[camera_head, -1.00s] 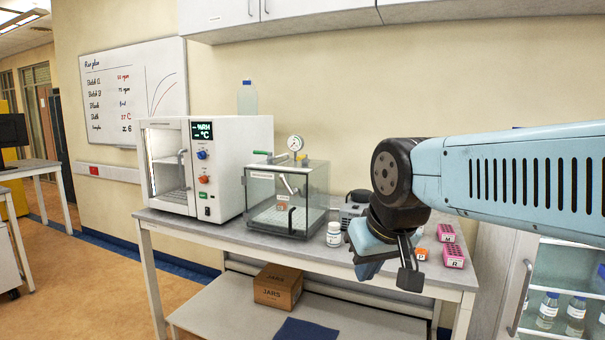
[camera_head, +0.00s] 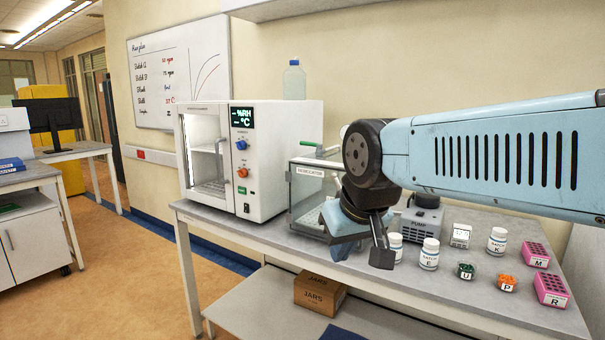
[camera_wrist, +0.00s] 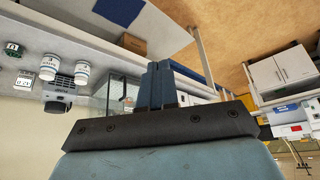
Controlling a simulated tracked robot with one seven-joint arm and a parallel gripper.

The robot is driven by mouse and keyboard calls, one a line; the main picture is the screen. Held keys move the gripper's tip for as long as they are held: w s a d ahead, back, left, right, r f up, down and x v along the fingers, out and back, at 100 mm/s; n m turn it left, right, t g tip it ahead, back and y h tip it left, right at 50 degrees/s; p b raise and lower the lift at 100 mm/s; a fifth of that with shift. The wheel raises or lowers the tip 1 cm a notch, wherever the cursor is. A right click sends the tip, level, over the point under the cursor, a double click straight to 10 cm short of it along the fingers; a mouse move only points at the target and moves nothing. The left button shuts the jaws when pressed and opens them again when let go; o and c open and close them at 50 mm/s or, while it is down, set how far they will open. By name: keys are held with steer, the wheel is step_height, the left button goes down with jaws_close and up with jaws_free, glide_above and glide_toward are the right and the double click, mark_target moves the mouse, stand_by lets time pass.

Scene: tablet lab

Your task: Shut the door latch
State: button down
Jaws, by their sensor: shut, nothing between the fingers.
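A glass-walled desiccator (camera_head: 306,172) stands on the bench. My arm hides most of its right side and front. No latch shows clearly on it now. I cannot tell whether that door is latched. My gripper (camera_head: 381,250) is in front of the desiccator, shut and empty, apart from the cabinet door. In the wrist view, the shut fingers (camera_wrist: 158,82) overlap the desiccator's glass (camera_wrist: 118,90), and the picture is upside down.
The bench (camera_head: 470,305) carries white bottles (camera_head: 430,253), a pump (camera_head: 422,218) and pink racks (camera_head: 551,290) to the gripper's right. A carton (camera_head: 318,294) sits on the lower shelf. The floor (camera_head: 120,270) at left is clear.

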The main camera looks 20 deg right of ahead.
steer(key=shift+w, duration=0.45)
steer(key=w+d+r+m, duration=0.4)
steer(key=w+d, duration=0.2)
steer(key=w, duration=0.2)
steer(key=w+d+r+m+h, duration=0.1)
steer(key=w+d+r+m, duration=0.2)
steer(key=w+d, duration=0.3)
steer(key=w+d+r+m, duration=0.4)
steer(key=w+d+r, duration=0.1)
steer(key=w, duration=0.7)
steer(key=shift+d+m+h, duration=0.3)
steer(key=shift+d, duration=0.6)
steer(key=shift+f, duration=0.1)
